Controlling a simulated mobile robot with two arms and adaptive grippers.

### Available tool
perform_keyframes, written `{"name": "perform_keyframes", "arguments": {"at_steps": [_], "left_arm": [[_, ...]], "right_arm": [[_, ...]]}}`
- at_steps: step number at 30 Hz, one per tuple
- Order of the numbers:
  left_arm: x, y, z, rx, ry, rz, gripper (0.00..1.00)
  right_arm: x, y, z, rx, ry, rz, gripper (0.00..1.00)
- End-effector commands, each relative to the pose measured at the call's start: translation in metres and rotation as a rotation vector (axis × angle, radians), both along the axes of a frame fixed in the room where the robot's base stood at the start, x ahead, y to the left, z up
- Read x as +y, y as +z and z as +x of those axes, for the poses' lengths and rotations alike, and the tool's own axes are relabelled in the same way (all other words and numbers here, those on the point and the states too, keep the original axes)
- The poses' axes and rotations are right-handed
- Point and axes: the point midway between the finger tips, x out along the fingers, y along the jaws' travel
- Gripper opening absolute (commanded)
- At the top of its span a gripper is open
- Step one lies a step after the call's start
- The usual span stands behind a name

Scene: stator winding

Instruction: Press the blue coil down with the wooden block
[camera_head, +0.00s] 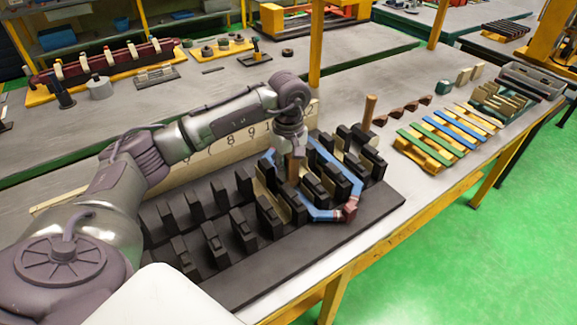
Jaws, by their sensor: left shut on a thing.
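The blue coil (318,215) is a large ring with a dark red end at its front right. It sits around several of the black stator teeth (325,178) towards the right end of the black base (372,213). My left gripper (291,150) points down over the coil's left part and is shut on the wooden block (293,170). The block is brown and upright, and its lower end is between the teeth inside the ring's outline. I cannot tell whether it touches the coil. My right gripper is not in view.
A brown wooden peg (369,112) stands upright behind the teeth. Blue, green and yellow strips lie on a yellow rack (430,150) at the right. Brown wedge pieces (400,112) lie between. The table's front edge is close to the base.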

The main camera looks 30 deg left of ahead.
Motion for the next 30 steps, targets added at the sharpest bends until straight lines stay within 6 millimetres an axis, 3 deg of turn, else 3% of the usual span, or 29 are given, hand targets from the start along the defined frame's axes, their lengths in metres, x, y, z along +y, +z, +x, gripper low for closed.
{"name": "perform_keyframes", "arguments": {"at_steps": [30], "left_arm": [[0.0002, -0.0056, 0.0003, -0.001, 0.001, 0.000, 0.00]], "right_arm": [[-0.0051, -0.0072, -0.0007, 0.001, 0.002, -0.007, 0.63]]}}
